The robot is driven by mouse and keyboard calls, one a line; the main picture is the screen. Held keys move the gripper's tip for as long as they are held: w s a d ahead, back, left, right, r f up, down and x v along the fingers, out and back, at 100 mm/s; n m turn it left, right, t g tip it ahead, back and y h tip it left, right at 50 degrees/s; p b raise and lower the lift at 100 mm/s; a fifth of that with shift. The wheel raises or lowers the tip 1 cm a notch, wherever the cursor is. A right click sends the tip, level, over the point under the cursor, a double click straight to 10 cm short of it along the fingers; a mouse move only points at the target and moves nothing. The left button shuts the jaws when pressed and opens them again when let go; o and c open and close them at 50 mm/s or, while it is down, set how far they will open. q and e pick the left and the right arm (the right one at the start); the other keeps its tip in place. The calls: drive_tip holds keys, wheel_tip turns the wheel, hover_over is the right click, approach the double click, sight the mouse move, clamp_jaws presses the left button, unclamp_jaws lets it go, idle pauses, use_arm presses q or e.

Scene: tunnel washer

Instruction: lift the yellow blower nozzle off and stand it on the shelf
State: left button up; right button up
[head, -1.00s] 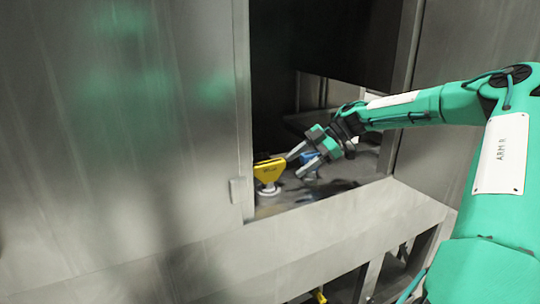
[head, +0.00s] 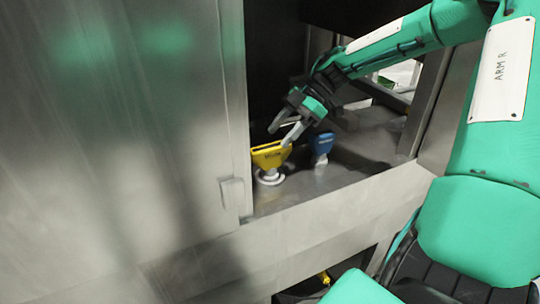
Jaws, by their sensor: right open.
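The yellow blower nozzle (head: 269,155) stands upright on a pale round base inside the washer opening, close to the opening's left edge. My right gripper (head: 281,133) is open, its two fingers pointing down and left. Its fingertips are at the nozzle's top edge, one behind it and one by its right end; I cannot tell whether they touch it. Nothing is held between the fingers. My left gripper is not in view. I cannot make out which surface is the shelf.
A blue nozzle (head: 322,147) stands just right of the yellow one, below my right wrist. The steel panel (head: 120,130) and its door edge close off the left side. The opening's front sill (head: 330,205) runs below. Grey floor inside the opening is clear to the right.

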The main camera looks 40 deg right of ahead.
sight(272, 145)
drive_tip(key=shift+a+f, duration=0.25)
drive_tip(key=shift+a, duration=0.05)
drive_tip(key=shift+a+f+p, duration=0.25)
drive_tip(key=shift+a+p, duration=0.05)
drive_tip(key=shift+p, duration=0.25)
drive_tip(key=p+x, duration=0.1)
drive_tip(key=x, duration=0.2)
drive_tip(key=shift+f, duration=0.1)
drive_tip(key=shift+w+a+f, duration=0.15)
drive_tip(key=shift+a+f, duration=0.15)
drive_tip(key=shift+f, duration=0.1)
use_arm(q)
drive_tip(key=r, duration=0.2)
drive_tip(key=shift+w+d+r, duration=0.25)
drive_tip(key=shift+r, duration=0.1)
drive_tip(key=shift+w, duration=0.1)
use_arm(e)
clamp_jaws()
drive_tip(key=shift+r, duration=0.1)
